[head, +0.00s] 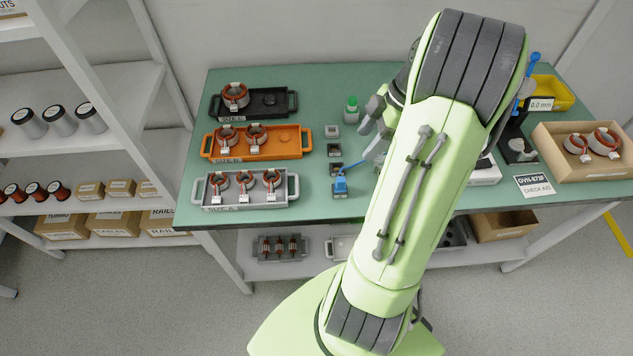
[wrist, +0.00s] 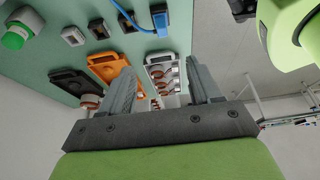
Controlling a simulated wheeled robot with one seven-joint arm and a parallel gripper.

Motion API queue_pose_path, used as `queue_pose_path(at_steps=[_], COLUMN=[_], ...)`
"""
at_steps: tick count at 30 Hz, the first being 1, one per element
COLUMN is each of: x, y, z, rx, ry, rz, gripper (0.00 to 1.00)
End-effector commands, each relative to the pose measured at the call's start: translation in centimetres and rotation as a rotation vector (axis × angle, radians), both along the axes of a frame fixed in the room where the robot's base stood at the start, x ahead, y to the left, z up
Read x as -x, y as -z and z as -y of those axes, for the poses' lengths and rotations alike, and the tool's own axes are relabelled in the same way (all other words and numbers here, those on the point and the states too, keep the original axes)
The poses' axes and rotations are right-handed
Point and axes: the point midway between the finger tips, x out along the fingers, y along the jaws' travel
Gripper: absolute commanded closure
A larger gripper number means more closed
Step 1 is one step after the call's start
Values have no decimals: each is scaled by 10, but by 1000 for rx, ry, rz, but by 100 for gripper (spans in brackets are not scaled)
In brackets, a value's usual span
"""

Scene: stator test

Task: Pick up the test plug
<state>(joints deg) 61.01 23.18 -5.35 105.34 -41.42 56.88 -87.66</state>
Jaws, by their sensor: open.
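The test plug, which I take to be the small blue piece (head: 340,186), is on the green table near its front edge, right of the grey tray. It also shows at the top of the wrist view (wrist: 160,20), with a blue cable beside it. My gripper (head: 371,116) is over the middle of the table in the head view, partly hidden by my arm. In the wrist view its two grey fingers (wrist: 164,72) are apart with nothing held between them. The plug is beyond the fingers there and not touched by them.
Black (head: 269,90), orange (head: 290,145) and grey (head: 291,186) trays hold copper-wound stators at left. A cardboard box (head: 550,150) stands at right. My arm hides the table's middle right.

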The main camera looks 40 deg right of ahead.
Motion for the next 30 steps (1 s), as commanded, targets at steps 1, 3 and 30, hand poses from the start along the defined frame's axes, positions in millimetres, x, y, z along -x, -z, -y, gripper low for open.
queue_pose_path(at_steps=[1,3,30], x=[-1,-5,-33], y=[9,24,145], z=[-3,-9,-47], rx=[-4,-5,1], ry=[-3,-5,0], rz=[-1,-2,-2], gripper=[37,37,37])
